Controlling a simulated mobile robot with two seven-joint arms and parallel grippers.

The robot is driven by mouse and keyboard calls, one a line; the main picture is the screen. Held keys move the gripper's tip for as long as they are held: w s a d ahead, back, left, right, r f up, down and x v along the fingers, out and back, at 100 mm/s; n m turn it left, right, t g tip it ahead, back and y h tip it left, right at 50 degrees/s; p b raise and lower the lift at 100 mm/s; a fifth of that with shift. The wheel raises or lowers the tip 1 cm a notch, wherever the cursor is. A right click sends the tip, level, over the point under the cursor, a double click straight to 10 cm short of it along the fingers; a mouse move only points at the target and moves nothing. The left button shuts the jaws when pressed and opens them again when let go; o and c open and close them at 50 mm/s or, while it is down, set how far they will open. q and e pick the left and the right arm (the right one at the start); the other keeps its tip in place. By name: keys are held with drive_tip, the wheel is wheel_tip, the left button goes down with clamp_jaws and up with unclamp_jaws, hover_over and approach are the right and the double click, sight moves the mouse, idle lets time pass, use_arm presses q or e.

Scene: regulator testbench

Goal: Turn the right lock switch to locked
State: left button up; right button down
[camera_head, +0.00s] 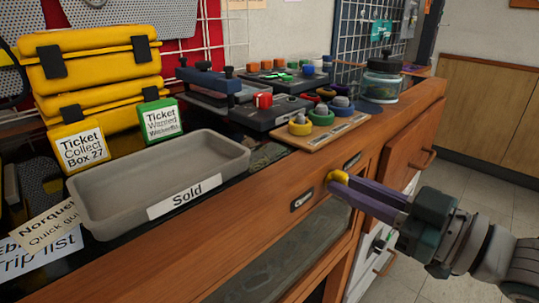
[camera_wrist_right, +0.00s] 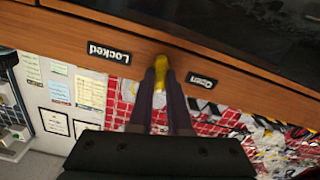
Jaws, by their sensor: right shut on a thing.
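The yellow lock switch (camera_head: 337,177) sits on the wooden front edge of the bench, between two small label plates. In the right wrist view the switch (camera_wrist_right: 161,64) shows between the fingertips. There the "Locked" label (camera_wrist_right: 109,52) reads upside down to its left, and the "Open" label (camera_wrist_right: 202,80) reads upside down to its right. My right gripper (camera_head: 346,184) reaches in from the right with its purple fingers shut on the switch, and its fingertips (camera_wrist_right: 160,78) hide part of it. I cannot tell which way the switch is turned. My left gripper is not in view.
A grey "Sold" tray (camera_head: 165,180) stands on the bench at left. Yellow boxes (camera_head: 95,70) are stacked behind it. A board with colored knobs (camera_head: 318,125) and a glass jar (camera_head: 382,80) stand farther along. Wooden drawers (camera_head: 415,145) are below the edge; the floor at right is clear.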

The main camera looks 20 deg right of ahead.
drive_tip(key=m, duration=0.5)
drive_tip(key=shift+m+p, duration=0.3)
drive_tip(key=shift+p, duration=0.1)
drive_tip(key=m, duration=0.5)
drive_tip(key=shift+d+m, duration=0.15)
drive_tip(key=shift+m, duration=0.15)
drive_tip(key=shift+m, duration=0.3)
drive_tip(key=c, duration=0.9)
unclamp_jaws()
drive_tip(key=shift+o, duration=0.2)
drive_tip(key=p+v, duration=0.1)
drive_tip(key=v, duration=0.9)
